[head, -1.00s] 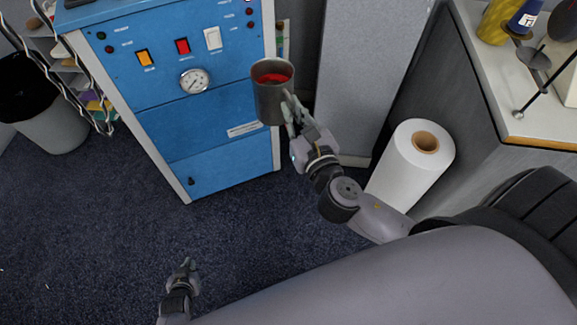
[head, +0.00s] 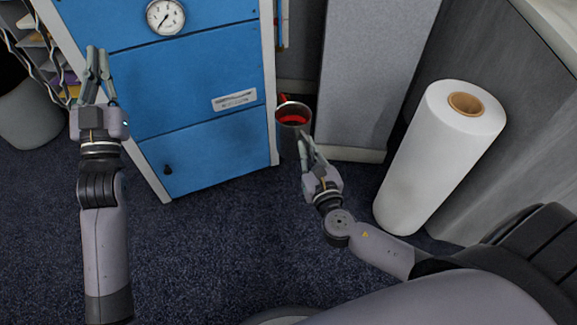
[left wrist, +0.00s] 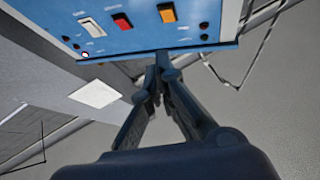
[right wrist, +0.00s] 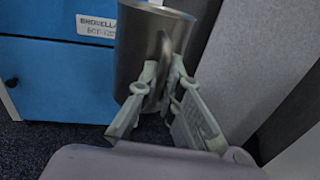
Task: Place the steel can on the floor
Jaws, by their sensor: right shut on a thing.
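The steel can (head: 291,136) is a grey metal mug with a red inside, in the middle of the head view. My right gripper (head: 305,140) is shut on its near side and holds it upright, seemingly above the floor (head: 235,245). In the right wrist view the can (right wrist: 135,60) fills the upper middle, and the fingers (right wrist: 172,85) close on its handle. Its underside is hidden in the head view. My left gripper (head: 97,52) is raised in front of the blue cabinet, empty, with its fingertips together in the left wrist view (left wrist: 157,72).
The blue cabinet (head: 200,75) stands behind and left of the can. A grey panel (head: 365,70) stands behind it to the right. A white paper roll (head: 435,160) stands on the floor at the right. Dark carpet between my arms is clear.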

